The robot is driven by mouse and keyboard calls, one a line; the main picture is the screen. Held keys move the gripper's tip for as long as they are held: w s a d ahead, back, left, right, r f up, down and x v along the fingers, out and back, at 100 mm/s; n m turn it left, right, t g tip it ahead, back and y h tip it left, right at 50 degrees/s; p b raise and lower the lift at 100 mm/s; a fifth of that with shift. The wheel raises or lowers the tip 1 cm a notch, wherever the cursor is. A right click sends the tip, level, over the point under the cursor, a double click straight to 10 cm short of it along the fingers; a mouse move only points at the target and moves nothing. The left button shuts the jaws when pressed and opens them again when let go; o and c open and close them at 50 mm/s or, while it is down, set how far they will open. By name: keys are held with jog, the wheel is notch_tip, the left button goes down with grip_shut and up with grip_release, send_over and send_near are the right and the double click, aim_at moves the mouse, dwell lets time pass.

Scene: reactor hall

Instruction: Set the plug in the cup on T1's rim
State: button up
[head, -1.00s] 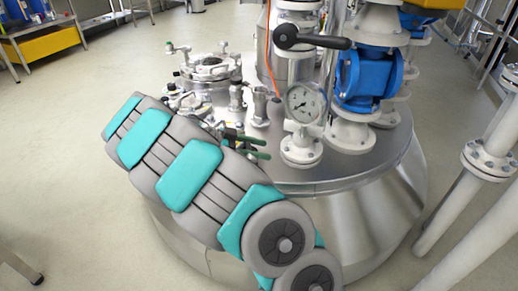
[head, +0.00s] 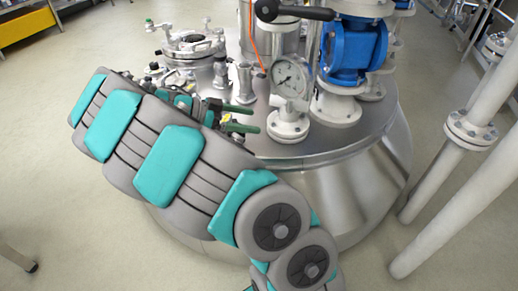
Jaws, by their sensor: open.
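The steel reactor lid (head: 300,152), probably T1, fills the middle of the head view. My gripper (head: 242,123) shows as two dark green fingers pointing right, one above the other with a gap between them. An orange cord (head: 253,45) hangs down to a small dark end beside a short steel nozzle (head: 244,82). I cannot tell whether that end is the plug. I cannot make out the cup.
A pressure gauge (head: 290,78) on a white flange stands right of my fingers. Behind it are a blue valve (head: 354,50) and a black lever handle (head: 295,12). A clamped steel hatch (head: 194,60) is at the lid's left. White pipes (head: 450,165) rise at right.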

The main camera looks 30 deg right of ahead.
jog(key=s+a, duration=0.2)
jog(key=s, duration=0.4)
jog(key=s+a+r, duration=0.1)
jog(key=s+a, duration=0.1)
jog(key=s, duration=0.5)
jog(key=shift+a+r, duration=0.15)
jog(key=shift+a, duration=0.1)
jog(key=shift+s, duration=0.15)
